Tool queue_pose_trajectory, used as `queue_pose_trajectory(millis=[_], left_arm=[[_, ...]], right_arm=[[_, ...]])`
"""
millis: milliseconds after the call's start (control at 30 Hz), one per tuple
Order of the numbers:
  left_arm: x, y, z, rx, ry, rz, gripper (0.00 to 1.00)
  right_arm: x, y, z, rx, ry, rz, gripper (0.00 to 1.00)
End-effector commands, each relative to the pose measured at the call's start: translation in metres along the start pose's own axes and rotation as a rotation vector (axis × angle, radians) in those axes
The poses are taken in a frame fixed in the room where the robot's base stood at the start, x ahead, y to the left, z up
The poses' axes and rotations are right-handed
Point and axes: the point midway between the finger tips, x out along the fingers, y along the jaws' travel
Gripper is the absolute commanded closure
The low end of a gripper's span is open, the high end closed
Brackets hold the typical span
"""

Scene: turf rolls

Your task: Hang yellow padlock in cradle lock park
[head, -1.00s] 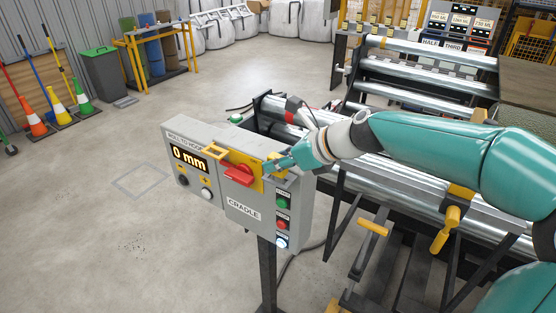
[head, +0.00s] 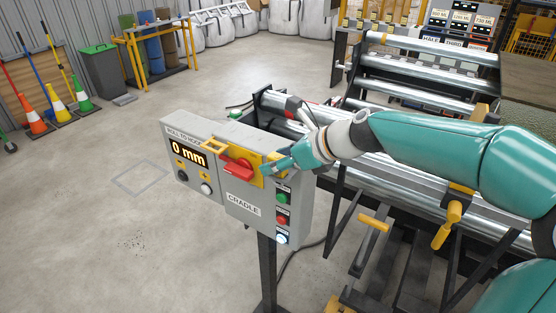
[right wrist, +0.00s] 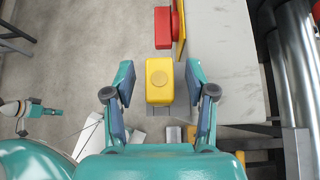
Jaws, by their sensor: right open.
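The yellow padlock (right wrist: 160,82) shows in the right wrist view as a yellow block with a round disc. My right gripper (right wrist: 160,95) is open, one finger on each side of it, with a visible gap on both sides. In the head view my right gripper (head: 268,170) is at the right of the red handle (head: 238,168) and its yellow plate, on the grey box labelled CRADLE (head: 243,209). The padlock's shackle and the lock park cannot be made out. A small teal and grey part, seemingly my left gripper (right wrist: 40,110), shows at the left of the wrist view; its fingers are unclear.
Green, red and white buttons (head: 282,218) are on the box's right side, just below my right gripper. Metal rollers (head: 400,170) and dark frames stand behind and right of the box. Open floor (head: 90,230) lies to the left.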

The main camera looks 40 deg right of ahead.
Motion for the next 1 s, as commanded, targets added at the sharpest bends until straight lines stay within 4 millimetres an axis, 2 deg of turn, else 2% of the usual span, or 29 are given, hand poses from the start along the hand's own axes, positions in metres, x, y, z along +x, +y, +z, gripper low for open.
queue_pose_trajectory(millis=[167, 267, 700, 833, 1000], left_arm=[[-0.001, 0.000, 0.000, 0.000, 0.000, 0.000, 1.00], [-0.001, 0.000, 0.000, 0.000, 0.000, 0.000, 1.00], [0.000, 0.000, 0.000, 0.000, 0.000, 0.000, 1.00], [0.000, 0.000, 0.000, 0.000, 0.000, 0.000, 1.00], [0.000, 0.000, 0.000, 0.000, 0.000, 0.000, 1.00]], right_arm=[[-0.003, 0.000, 0.000, 0.000, -0.001, -0.001, 0.44], [-0.013, -0.001, 0.000, 0.000, -0.002, -0.002, 0.44], [-0.094, -0.001, -0.001, 0.000, -0.001, -0.005, 0.44], [-0.110, -0.001, -0.001, 0.001, 0.000, -0.003, 0.44], [-0.119, 0.000, -0.001, 0.000, 0.000, 0.000, 0.44]])
